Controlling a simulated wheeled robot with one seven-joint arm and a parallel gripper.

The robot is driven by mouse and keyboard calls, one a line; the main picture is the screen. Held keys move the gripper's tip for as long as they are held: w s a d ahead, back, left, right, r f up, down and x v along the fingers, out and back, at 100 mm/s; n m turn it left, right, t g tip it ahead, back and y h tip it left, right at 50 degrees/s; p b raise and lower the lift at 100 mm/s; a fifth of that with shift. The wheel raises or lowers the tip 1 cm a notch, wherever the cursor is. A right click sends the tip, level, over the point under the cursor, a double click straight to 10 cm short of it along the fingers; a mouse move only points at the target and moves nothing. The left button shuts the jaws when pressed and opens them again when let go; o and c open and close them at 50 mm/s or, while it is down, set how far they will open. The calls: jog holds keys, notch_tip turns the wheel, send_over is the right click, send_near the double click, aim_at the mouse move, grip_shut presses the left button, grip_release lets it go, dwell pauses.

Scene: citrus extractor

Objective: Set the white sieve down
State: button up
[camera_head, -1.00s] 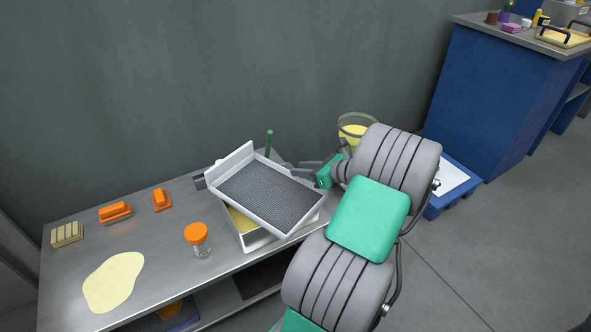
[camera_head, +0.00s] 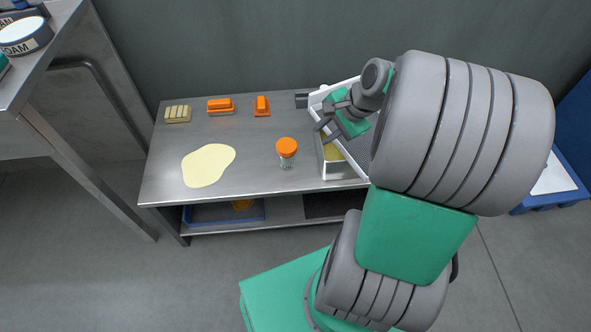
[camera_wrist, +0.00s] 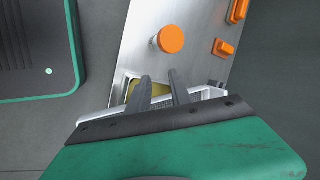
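The white sieve (camera_head: 322,94) has a grey mesh floor and a raised end wall. It lies over a pale box (camera_head: 343,172) with yellow contents at the right end of the steel table. My arm hides much of it, so I cannot tell if it sits level. My gripper (camera_head: 322,117) is above the sieve's left part. In the wrist view my gripper (camera_wrist: 159,76) shows two dark fingers apart, with mesh and white rim (camera_wrist: 205,94) behind and beside them. Nothing shows gripped between the fingertips.
An orange-lidded jar (camera_head: 287,150) stands just left of the box. Orange blocks (camera_head: 220,106), a sponge-like block (camera_head: 177,114) and a cream puddle (camera_head: 208,165) are on the steel table (camera_head: 260,180). A blue tray (camera_head: 225,215) is on the shelf below.

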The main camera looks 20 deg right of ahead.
jog(key=s+a+r+n+g+h, duration=0.2)
jog(key=s+a+n, duration=0.8)
jog(key=a+n, duration=0.3)
jog(key=shift+a+n+h, duration=0.25)
jog(key=shift+n+h, duration=0.15)
jog(key=shift+n, duration=0.6)
